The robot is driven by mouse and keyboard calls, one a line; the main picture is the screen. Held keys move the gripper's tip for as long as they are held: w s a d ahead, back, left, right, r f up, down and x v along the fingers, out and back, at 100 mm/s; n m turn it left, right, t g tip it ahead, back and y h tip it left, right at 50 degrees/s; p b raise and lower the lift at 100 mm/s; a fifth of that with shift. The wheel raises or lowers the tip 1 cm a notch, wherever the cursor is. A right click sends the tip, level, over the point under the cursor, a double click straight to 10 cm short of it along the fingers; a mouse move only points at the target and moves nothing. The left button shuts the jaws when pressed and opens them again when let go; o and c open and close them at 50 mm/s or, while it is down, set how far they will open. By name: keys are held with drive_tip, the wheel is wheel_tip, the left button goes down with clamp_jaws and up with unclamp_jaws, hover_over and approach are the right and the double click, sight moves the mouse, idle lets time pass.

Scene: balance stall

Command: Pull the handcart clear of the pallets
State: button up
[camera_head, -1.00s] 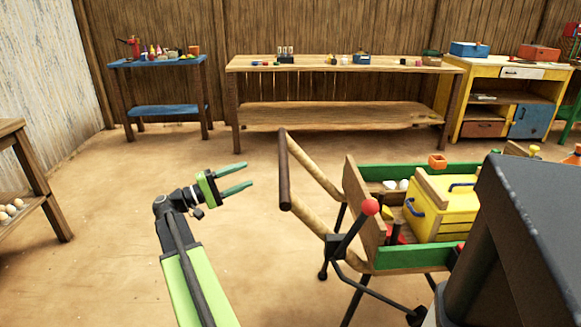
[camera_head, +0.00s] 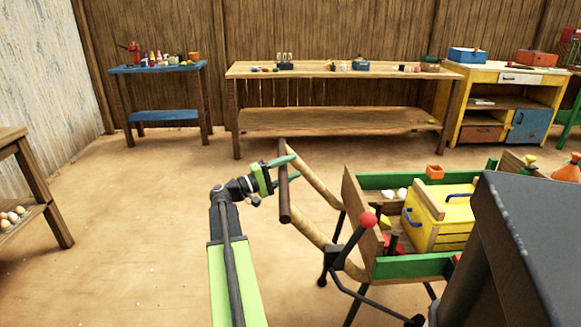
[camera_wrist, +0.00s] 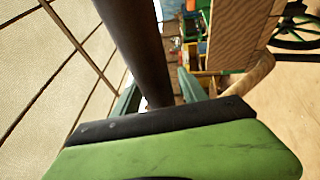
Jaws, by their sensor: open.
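The handcart (camera_head: 404,266) stands at the right, a wooden cart with green side boards. Two pale wooden shafts reach left from it to a dark crossbar handle (camera_head: 284,205). My gripper (camera_head: 284,169) is open at the upper half of this handle, with its green fingers reaching past it. In the wrist view the dark handle (camera_wrist: 145,50) runs between the two fingers (camera_wrist: 155,98); I cannot tell whether they touch it. A lever with a red knob (camera_head: 368,220) rises at the cart's near left corner. I cannot make out the pallets.
The cart carries a yellow box (camera_head: 440,222) and small goods. A long wooden bench (camera_head: 340,71), a blue table (camera_head: 160,69) and a yellow cabinet (camera_head: 500,75) stand along the back wall. A wooden rack (camera_head: 40,200) stands at left. The floor (camera_head: 130,230) between is clear.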

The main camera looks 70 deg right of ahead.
clamp_jaws()
idle(0.3)
idle(1.1)
